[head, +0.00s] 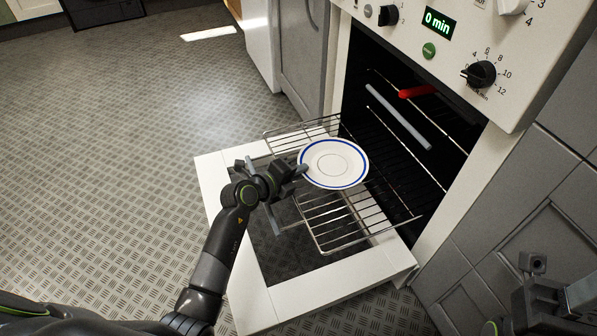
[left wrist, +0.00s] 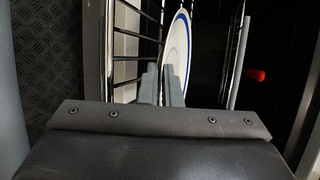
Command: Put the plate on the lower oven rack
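The white plate (head: 333,163) with blue rings is held roughly level by my left gripper (head: 301,171), which is shut on its left edge. In the left wrist view the plate (left wrist: 178,52) shows edge-on between the two close fingers (left wrist: 161,86). The plate is over the pulled-out lower oven rack (head: 345,222); I cannot tell how large the gap is. The rack extends out of the oven above the open door (head: 330,287). My right gripper (head: 545,297) is partly in view at the lower right, away from the plate; its fingers are unclear.
The oven cavity (head: 385,60) is dark, with a grey bar (head: 398,116) and a red piece (head: 417,92) inside. The control panel (head: 465,45) overhangs it. Grey cabinets (head: 515,215) stand at the right. The patterned floor (head: 110,130) at the left is clear.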

